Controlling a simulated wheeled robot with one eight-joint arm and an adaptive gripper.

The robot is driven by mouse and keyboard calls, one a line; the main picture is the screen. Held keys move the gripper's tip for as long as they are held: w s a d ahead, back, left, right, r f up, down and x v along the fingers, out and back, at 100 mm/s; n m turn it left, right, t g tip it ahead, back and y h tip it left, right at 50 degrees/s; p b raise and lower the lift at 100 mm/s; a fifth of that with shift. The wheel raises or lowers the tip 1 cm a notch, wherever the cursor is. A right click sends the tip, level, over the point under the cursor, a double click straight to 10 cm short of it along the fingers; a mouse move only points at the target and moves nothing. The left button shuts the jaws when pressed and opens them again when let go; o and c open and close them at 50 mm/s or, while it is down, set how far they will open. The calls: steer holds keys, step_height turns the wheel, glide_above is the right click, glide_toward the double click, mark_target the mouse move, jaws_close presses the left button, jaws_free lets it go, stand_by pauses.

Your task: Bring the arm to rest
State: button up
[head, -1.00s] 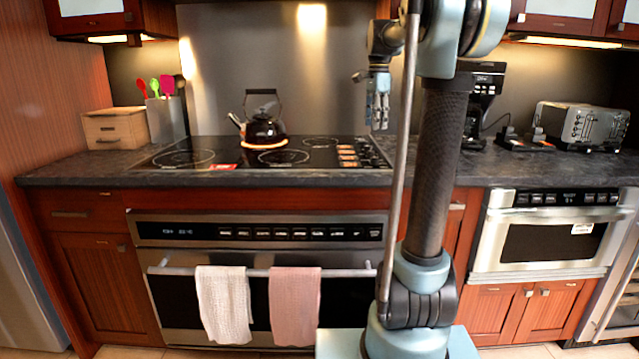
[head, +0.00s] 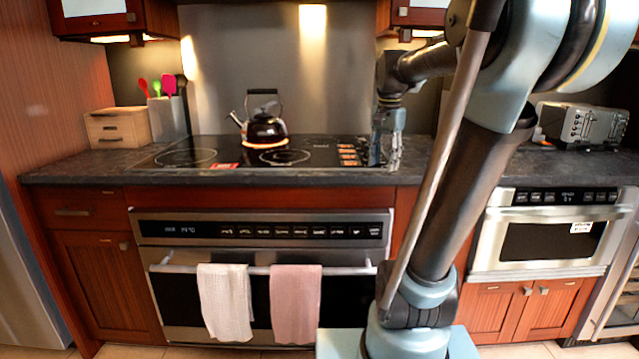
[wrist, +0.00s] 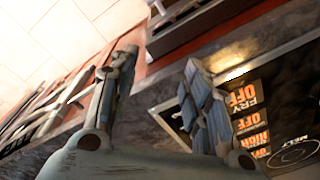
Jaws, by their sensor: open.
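My gripper (head: 388,152) hangs with its fingers pointing down at the right end of the cooktop (head: 225,154), close to the counter in the picture. I cannot tell the exact gap below it. In the wrist view my gripper (wrist: 160,78) shows two fingers well apart with nothing between them. The cooktop's right edge with its orange labels (wrist: 250,118) lies behind the right finger. My arm rises in front of the counter on the right side of the head view and hides part of it.
A black kettle (head: 264,128) stands on the cooktop over a glowing ring. An oven (head: 170,300) with two towels is below. The shut microwave drawer (head: 480,255) is at the right, with a toaster (head: 583,125) above it. A utensil holder (head: 168,120) and wooden box (head: 118,128) stand left.

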steer(key=s+f+n+t, duration=0.1)
steer(key=s+f+n, duration=0.8)
steer(key=s+f, duration=1)
step_height(320, 180, down, 4)
steer(key=shift+s+r, duration=0.15)
steer(key=shift+s, duration=0.1)
steer(key=shift+w, duration=0.1)
steer(key=shift+w+f, duration=0.2)
steer(key=shift+w, duration=0.1)
